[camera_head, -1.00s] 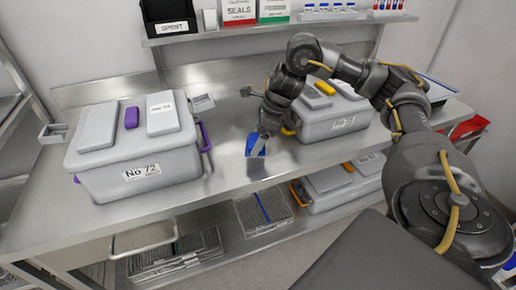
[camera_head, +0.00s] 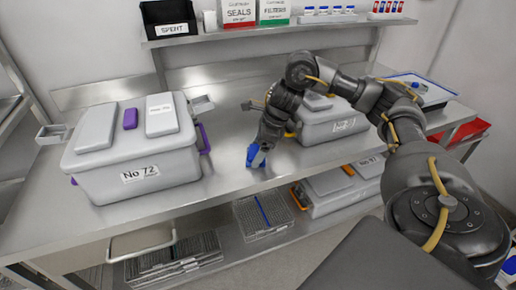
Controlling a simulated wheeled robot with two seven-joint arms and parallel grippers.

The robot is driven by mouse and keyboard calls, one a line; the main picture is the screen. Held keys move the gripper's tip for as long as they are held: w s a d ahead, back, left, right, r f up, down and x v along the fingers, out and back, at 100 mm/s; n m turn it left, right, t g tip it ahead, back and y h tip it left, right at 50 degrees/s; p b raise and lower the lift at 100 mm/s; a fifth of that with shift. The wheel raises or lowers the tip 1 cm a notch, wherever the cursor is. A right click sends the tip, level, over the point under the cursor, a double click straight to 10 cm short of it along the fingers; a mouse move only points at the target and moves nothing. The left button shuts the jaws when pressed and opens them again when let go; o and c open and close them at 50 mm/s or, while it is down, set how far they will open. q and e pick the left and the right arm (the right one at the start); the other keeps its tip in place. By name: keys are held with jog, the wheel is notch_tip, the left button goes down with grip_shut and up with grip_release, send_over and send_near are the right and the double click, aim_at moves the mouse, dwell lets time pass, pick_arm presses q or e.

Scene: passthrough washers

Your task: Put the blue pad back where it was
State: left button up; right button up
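The blue pad (camera_head: 253,152) is a small blue piece over the middle of the steel bench, between the two grey washers and near the front edge. My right gripper (camera_head: 259,159) points down at it, and a grey finger covers part of the pad. The gripper looks shut on the pad. I cannot tell whether the pad touches the bench. The left washer, marked No 72 (camera_head: 140,174), has a purple handle and a purple block (camera_head: 130,119) on top. The right washer (camera_head: 342,125) is partly hidden by my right arm. My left gripper is out of view.
The steel bench (camera_head: 222,182) is clear around the pad. A lower shelf holds a wire rack (camera_head: 263,215) and another grey washer (camera_head: 333,193) with orange handles. An upper shelf carries a black SPENT bin (camera_head: 170,18) and boxes. A blue-edged tray (camera_head: 425,90) lies far right.

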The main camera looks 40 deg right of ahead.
jog(key=shift+o, duration=1.2)
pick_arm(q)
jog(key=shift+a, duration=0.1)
pick_arm(e)
jog(key=shift+r, duration=0.25)
pick_arm(q)
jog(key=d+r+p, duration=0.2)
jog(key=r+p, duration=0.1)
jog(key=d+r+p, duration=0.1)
jog(key=p, duration=0.1)
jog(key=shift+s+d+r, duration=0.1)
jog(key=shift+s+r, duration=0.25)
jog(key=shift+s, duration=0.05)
pick_arm(e)
jog(key=v, duration=1.2)
jog(key=shift+f, duration=0.1)
